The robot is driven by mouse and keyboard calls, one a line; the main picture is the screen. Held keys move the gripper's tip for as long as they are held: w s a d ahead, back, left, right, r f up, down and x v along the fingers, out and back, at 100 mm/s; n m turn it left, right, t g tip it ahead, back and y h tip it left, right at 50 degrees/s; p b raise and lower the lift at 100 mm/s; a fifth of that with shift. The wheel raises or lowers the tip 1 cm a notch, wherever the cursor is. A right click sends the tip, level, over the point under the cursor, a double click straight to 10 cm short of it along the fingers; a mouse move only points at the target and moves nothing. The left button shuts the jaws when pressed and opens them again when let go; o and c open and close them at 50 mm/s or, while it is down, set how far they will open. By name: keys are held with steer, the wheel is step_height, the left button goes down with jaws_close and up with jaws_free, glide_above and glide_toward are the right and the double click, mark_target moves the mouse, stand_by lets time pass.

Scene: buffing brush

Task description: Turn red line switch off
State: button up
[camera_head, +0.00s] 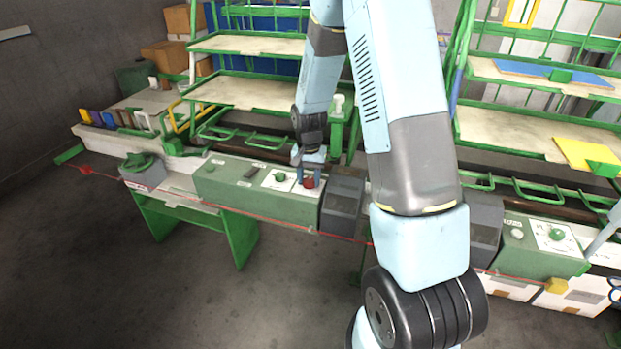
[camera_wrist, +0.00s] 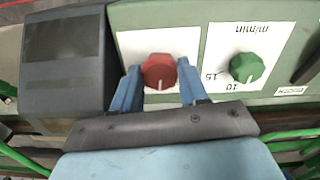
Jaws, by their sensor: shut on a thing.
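The red line switch (camera_wrist: 159,72) is a round red knob on a white plate on the green control box (camera_head: 258,203). In the wrist view its pale mark points toward my gripper. My gripper (camera_wrist: 160,82) has its two blue fingers on either side of the red knob, shut on it. In the head view my gripper (camera_head: 309,182) reaches down onto the box top, and the red knob (camera_head: 308,183) shows between the fingers.
A green knob (camera_wrist: 246,67) with a numbered dial sits beside the red one. A dark grey block (camera_head: 342,204) stands right of the box in the head view. A red cord (camera_head: 270,218) runs along the front. Green shelves (camera_head: 250,92) rise behind.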

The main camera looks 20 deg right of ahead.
steer(key=n, duration=0.5)
steer(key=shift+s+f+n, duration=0.1)
steer(key=shift+s+n, duration=0.15)
steer(key=shift+n, duration=0.05)
steer(key=shift+d+n, duration=0.1)
steer(key=shift+n, duration=2.1)
steer(key=o, duration=1.1)
steer(key=shift+c, duration=0.2)
steer(key=shift+w, duration=0.1)
